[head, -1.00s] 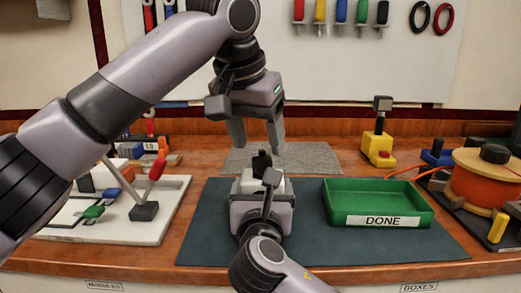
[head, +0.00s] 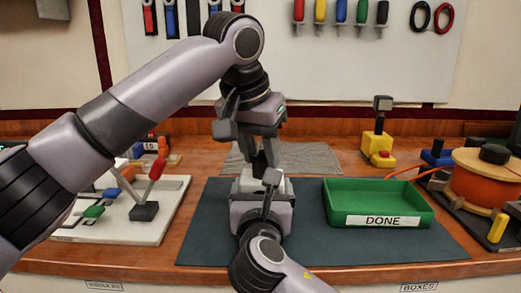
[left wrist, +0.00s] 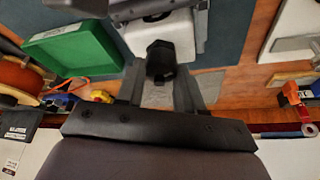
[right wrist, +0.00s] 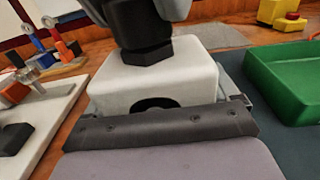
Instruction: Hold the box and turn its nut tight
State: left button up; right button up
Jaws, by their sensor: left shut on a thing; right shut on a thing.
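The white box (right wrist: 150,82) stands over the dark mat in the middle, and its white top also shows in the head view (head: 248,184). My right gripper (right wrist: 163,97) is shut on the box, with a finger at each side. The black hexagonal nut (right wrist: 147,53) sits at the top of the box; it also shows in the left wrist view (left wrist: 161,60). I cannot tell how far down it is seated. My left gripper (head: 262,165) points down from above and is shut on the nut. The box's lower part is partly hidden by my right gripper.
A green tray (head: 340,198) labelled DONE stands on the dark mat (head: 410,247), right of the box. A white board (head: 105,234) with levers lies at left. An orange spool (head: 470,188) and a yellow block (head: 377,144) stand at right. A grey mat (head: 315,157) lies behind.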

pick_arm(q)
jog(key=shift+m, duration=0.3)
pick_arm(e)
jog(key=shift+r, duration=0.1)
pick_arm(q)
jog(key=m+h, duration=0.1)
jog(key=m, duration=0.1)
jog(key=m+g+h, duration=0.1)
jog(key=m, duration=0.2)
jog(key=shift+w+a+m+g, duration=0.1)
jog(key=shift+m+g, duration=0.2)
jog(key=m+g, duration=0.1)
jog(key=m, duration=0.2)
jog(key=m+g, duration=0.1)
jog(key=m, duration=0.2)
jog(key=shift+w+a+h, duration=0.1)
jog(key=shift+w+h, duration=0.1)
jog(key=shift+h, duration=0.1)
jog(key=shift+m, duration=0.3)
jog(key=o, duration=1.1)
jog(key=shift+c, duration=0.2)
jog(key=shift+r, duration=0.15)
